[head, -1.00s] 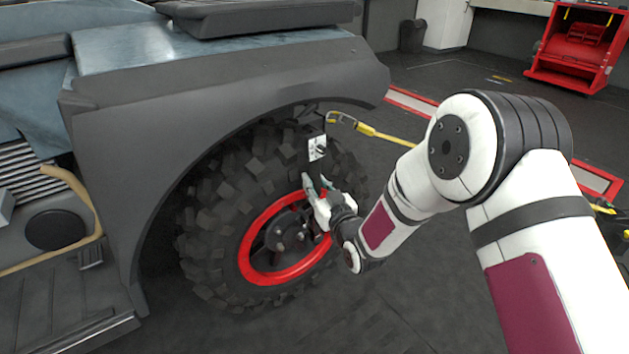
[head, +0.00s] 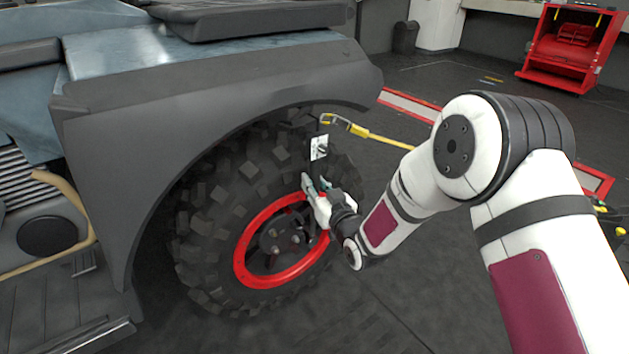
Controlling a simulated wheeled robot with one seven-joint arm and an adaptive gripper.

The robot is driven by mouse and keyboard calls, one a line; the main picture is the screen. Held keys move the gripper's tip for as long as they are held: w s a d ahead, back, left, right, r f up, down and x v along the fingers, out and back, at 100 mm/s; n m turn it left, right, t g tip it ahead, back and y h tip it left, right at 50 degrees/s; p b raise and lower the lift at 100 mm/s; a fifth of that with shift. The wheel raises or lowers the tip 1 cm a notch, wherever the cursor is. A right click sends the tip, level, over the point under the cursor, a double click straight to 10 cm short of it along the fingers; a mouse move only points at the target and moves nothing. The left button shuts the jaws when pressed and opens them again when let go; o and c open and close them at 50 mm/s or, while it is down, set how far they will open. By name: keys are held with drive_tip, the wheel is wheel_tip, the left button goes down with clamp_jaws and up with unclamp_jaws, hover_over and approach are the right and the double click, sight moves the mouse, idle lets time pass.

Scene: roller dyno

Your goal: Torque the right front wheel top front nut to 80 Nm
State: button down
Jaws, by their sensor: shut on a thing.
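The wheel has a knobbly black tyre (head: 215,205) and a red rim (head: 250,280), with a dark hub (head: 280,238) in the middle. Small bright nuts show around the hub, too small to tell apart. My gripper (head: 316,183) is in front of the upper right part of the rim, its fingers pointing up and left. It is shut on a dark, slim tool (head: 317,168), which shows only in part between and above the fingers. Whether the tool touches a nut is hidden; the visible nuts lie to the lower left of the gripper.
A dark fender (head: 200,105) arches over the wheel. A small white plate (head: 319,147) with dark marks shows just above the gripper. A yellow strap (head: 375,135) with a hook runs behind my arm. A red cabinet (head: 570,50) stands far back.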

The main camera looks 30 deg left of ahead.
drive_tip(key=shift+w+d+f+m, duration=0.1)
drive_tip(key=shift+w+d+m, duration=0.25)
drive_tip(key=shift+w, duration=0.35)
drive_tip(key=shift+w+d+m, duration=0.3)
drive_tip(key=shift+w+m, duration=0.05)
drive_tip(key=shift+w, duration=0.35)
idle(1.4)
drive_tip(key=shift+s, duration=0.1)
drive_tip(key=shift+s+a+n+b, duration=0.15)
drive_tip(key=shift+s+a+n, duration=0.2)
drive_tip(key=shift+s, duration=0.25)
drive_tip(key=shift+s+a+n+b, duration=0.15)
drive_tip(key=shift+s+a+n, duration=0.15)
drive_tip(key=shift+s, duration=0.3)
drive_tip(key=shift+s, duration=0.15)
drive_tip(key=shift+s+d, duration=0.1)
drive_tip(key=shift+w+d+v, duration=0.1)
drive_tip(key=shift+w+v, duration=0.05)
drive_tip(key=shift+v, duration=0.7)
drive_tip(key=shift+w+d+v, duration=0.1)
drive_tip(key=shift+w+v, duration=0.05)
drive_tip(key=shift+v, duration=0.75)
drive_tip(key=shift+d, duration=0.1)
